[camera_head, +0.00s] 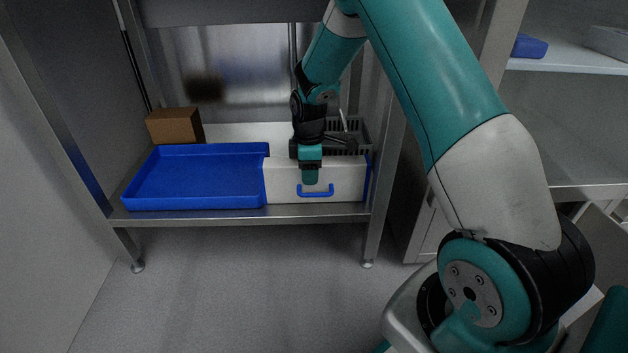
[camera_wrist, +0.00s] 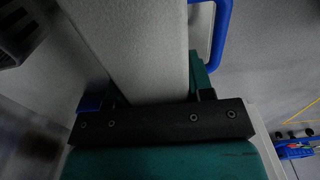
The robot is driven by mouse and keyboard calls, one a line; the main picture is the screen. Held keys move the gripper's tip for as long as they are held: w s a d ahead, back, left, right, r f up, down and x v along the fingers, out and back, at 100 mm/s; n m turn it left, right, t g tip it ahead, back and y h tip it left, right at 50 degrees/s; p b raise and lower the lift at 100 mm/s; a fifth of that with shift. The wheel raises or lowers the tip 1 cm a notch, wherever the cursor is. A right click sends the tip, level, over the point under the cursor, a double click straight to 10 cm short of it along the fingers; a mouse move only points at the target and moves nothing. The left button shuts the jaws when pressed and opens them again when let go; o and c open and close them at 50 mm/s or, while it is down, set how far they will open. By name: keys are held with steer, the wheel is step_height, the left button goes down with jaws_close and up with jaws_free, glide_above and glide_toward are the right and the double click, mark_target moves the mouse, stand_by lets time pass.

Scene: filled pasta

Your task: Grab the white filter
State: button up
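The white filter (camera_head: 284,180) is a white box-like piece with a blue handle (camera_head: 315,193) on its front, standing on the lower shelf right of the blue tray. My gripper (camera_head: 309,172) points down at its top edge, with one teal finger in front of the white face just above the handle. In the wrist view, the filter's pale top (camera_wrist: 150,50) runs between the two fingers of my gripper (camera_wrist: 160,82). The handle is at the upper right there. Whether both fingers press on the filter is not clear. The far finger is hidden in the head view.
A blue tray (camera_head: 195,203) lies left of the filter, with a brown box (camera_head: 174,126) behind it. A dark grey crate (camera_head: 352,130) stands behind the filter. Metal shelf posts (camera_head: 379,200) flank the shelf. The floor in front is clear.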

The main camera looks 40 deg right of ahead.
steer(key=shift+c, duration=0.7)
steer(key=shift+r, duration=0.1)
